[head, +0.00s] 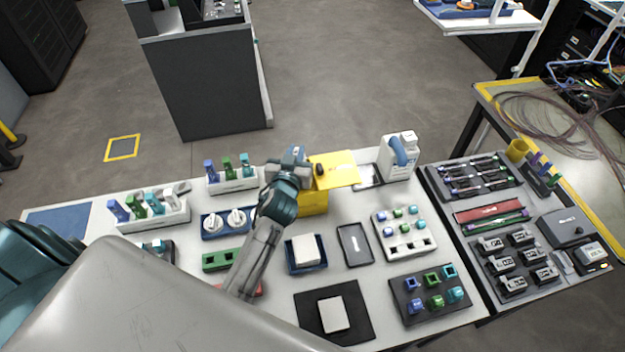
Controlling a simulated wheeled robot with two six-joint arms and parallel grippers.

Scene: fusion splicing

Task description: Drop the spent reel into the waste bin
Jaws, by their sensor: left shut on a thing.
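My left gripper (310,172) is over the middle of the table, shut at the dark knob of a yellow lid (340,166). The lid lies level or slightly tilted, up and to the right of a yellow bin (314,205), whose front wall shows below the gripper. The bin's opening is mostly hidden by the gripper and lid. Two white reels (214,225) (237,220) stand side by side in a blue holder to the left of my forearm. I cannot tell which reel is the spent one. My right gripper is not in view.

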